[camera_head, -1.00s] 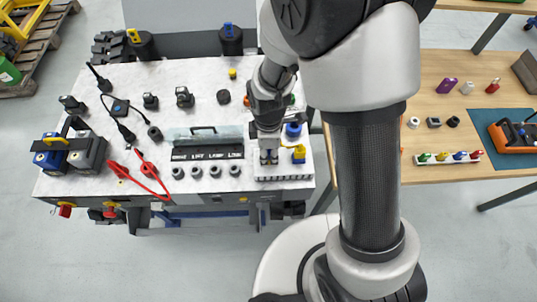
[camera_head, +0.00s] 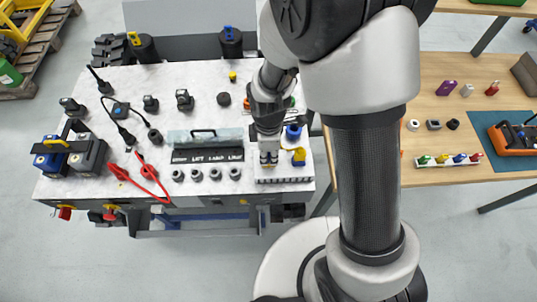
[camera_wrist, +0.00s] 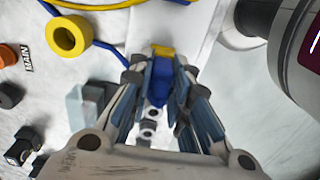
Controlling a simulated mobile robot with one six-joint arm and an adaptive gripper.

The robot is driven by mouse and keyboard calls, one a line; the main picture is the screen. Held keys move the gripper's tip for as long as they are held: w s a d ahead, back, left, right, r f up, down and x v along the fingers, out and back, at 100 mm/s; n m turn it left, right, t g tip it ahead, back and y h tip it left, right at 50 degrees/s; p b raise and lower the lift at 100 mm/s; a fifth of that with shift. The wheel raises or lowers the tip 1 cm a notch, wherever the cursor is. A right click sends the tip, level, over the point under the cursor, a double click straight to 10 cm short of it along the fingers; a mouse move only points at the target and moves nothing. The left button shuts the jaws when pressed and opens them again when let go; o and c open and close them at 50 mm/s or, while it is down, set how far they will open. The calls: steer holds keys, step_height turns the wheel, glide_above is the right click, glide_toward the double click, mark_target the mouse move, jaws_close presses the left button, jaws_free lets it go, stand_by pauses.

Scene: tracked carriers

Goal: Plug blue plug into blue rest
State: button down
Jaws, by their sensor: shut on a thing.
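My gripper (camera_head: 268,161) is near the front right of the white bench, at the edge of a pale panel. In the wrist view my gripper (camera_wrist: 165,88) has its fingers shut on the blue plug (camera_wrist: 163,88), which has a yellow end (camera_wrist: 162,51). Small grey ring-shaped parts show beyond the plug, between the fingers. A blue round fitting (camera_head: 293,131) stands on the panel behind and right of the gripper. I cannot tell which part is the blue rest, or whether the plug touches it.
A yellow fitting (camera_head: 299,157) stands close right of my gripper. A yellow ring (camera_wrist: 68,35) with blue and yellow cables is in the wrist view. A labelled strip (camera_head: 208,155) with several grey sockets lies to the left. A wooden table (camera_head: 440,105) stands right.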

steer(key=shift+r, duration=0.2)
steer(key=shift+r+p, duration=1.05)
steer(key=shift+r, duration=0.15)
